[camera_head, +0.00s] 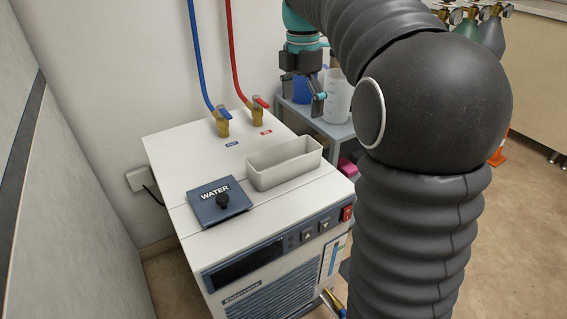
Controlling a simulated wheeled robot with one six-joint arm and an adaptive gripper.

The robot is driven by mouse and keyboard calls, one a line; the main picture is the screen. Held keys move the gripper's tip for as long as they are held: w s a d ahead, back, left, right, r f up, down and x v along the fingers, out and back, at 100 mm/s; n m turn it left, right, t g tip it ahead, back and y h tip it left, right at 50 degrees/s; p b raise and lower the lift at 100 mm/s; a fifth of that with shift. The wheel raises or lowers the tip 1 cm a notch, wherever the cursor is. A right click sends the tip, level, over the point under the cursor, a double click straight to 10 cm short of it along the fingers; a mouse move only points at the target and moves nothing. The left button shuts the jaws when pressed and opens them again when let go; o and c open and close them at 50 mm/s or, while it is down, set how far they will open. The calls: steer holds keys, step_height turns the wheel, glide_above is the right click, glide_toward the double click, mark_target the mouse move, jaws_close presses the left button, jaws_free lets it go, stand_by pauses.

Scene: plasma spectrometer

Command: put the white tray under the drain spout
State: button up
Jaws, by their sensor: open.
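The white tray (284,178) is an empty, open-topped rectangular box. It sits upright on top of the white chiller unit (172,160), to the right of the blue WATER lid. My gripper (304,99) is open and empty. It appears above and behind the tray in the picture, apart from it, with its fingers pointing down. A brass spout with a yellow part (333,302) sticks out low at the chiller's front right corner. It may be the drain spout. My arm hides part of the area around it.
Blue (195,55) and red (233,50) hoses rise from brass valves on the chiller top. A grey cart (338,130) with plastic containers stands behind. Gas cylinders (492,32) and an orange cone (499,152) are at the right. A wall panel borders the left. Floor (520,240) is clear at right.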

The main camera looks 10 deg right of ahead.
steer(key=b, duration=0.2)
glide_toward(301, 152)
steer(key=s+f, duration=0.1)
steer(key=f, duration=0.1)
steer(key=s+f, duration=0.1)
steer(key=f, duration=0.1)
steer(key=s+a+f, duration=0.1)
steer(key=s+f, duration=0.1)
steer(key=shift+f, duration=0.4)
steer(key=shift+f, duration=0.2)
stand_by(0.4)
steer(key=c, duration=1.4)
steer(key=shift+r, duration=0.1)
